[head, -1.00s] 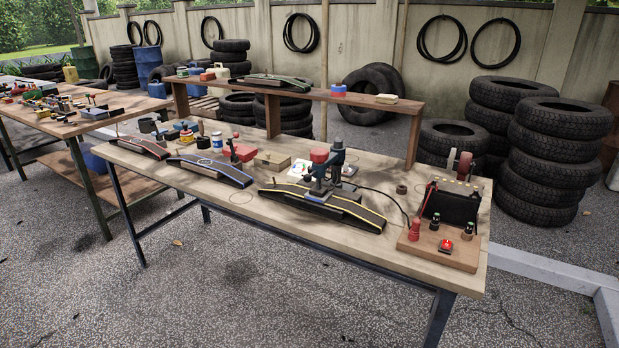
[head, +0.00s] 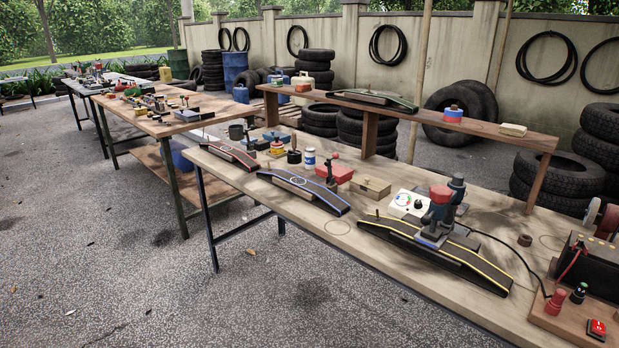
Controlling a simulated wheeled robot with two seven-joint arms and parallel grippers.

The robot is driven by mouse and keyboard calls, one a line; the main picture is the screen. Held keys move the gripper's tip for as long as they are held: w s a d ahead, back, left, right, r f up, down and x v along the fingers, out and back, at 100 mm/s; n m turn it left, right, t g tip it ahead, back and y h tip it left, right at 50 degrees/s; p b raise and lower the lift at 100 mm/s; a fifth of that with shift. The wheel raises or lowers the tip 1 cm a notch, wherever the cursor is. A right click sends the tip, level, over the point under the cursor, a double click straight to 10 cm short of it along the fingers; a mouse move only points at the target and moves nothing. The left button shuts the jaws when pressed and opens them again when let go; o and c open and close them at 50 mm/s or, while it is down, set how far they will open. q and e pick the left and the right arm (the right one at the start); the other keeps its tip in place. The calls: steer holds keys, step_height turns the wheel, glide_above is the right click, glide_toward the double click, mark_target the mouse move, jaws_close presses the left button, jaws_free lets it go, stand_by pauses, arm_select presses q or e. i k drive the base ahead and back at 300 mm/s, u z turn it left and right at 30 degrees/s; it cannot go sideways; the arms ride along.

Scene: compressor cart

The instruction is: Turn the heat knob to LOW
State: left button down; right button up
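A small white box (head: 398,207) with a coloured round dial and a small dark knob (head: 417,205) on its face sits on the near workbench. It stands just left of a blue and red clamp press (head: 437,214). Any marking such as LOW is too small to read, and I cannot tell the knob's setting. On a wooden board at the lower right are a black and green knob-like post (head: 579,292), a red post (head: 556,301) and a red switch (head: 597,328). I cannot tell for certain which is the heat knob. Neither of my grippers is in view.
The workbench (head: 345,245) carries several long dark ramp-like pieces, a red box (head: 334,173) and a wooden box (head: 373,189). A raised wooden shelf (head: 480,127) runs along its back. A black cable curves to the right. The paved floor in front is clear.

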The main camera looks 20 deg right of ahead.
mark_target(418, 204)
steer(key=u, duration=0.3)
steer(key=i, duration=1.6)
steer(key=z, duration=0.35)
